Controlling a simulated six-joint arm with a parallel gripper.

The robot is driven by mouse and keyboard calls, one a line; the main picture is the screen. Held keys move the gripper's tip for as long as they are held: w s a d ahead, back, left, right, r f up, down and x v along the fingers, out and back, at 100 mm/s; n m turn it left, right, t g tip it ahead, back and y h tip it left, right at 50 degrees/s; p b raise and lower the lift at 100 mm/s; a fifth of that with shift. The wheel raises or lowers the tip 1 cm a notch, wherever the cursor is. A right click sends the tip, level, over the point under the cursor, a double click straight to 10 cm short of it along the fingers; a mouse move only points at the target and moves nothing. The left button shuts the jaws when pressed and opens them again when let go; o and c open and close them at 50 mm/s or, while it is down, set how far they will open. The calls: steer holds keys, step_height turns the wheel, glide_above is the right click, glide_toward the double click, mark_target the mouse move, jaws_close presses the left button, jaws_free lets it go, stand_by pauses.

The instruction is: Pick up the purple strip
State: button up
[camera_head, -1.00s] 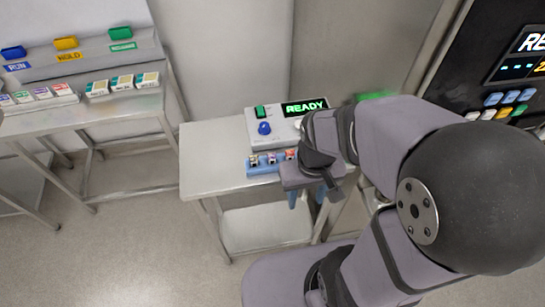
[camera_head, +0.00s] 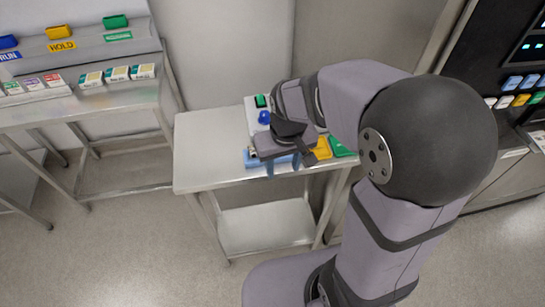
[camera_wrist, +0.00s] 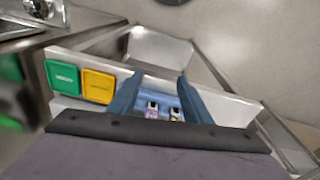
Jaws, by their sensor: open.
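My gripper (camera_head: 284,165) is open over the front of the small metal table (camera_head: 205,165). In the wrist view its two blue fingers (camera_wrist: 160,85) are spread. Between them shows a small strip with a purple patch (camera_wrist: 151,112), nearer the left finger. A second, pale strip (camera_wrist: 175,115) sits to its right. Both stand in a blue rack (camera_wrist: 158,96). The head view shows the rack's left end (camera_head: 251,158); my gripper hides the strips there. I cannot tell whether a finger touches a strip.
A yellow pad (camera_head: 323,148) and a green pad (camera_head: 342,147) lie right of the rack. The control box (camera_head: 251,112) stands behind it, partly hidden by my arm. A left bench (camera_head: 110,100) holds several small boxes. The table's left part is clear.

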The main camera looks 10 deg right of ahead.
steer(key=w+r+m+t, duration=0.1)
steer(key=w+r+t, duration=0.1)
steer(key=w+r, duration=0.3)
steer(key=w, duration=0.2)
steer(key=shift+w+a+m, duration=0.2)
steer(key=shift+w+m, duration=0.1)
steer(key=shift+m, duration=0.1)
steer(key=shift+a+p+x, duration=0.2)
steer(key=shift+p+x, duration=1.4)
steer(key=shift+x, duration=1.95)
steer(key=shift+s, duration=0.15)
steer(key=shift+c, duration=0.4)
steer(key=c, duration=1.1)
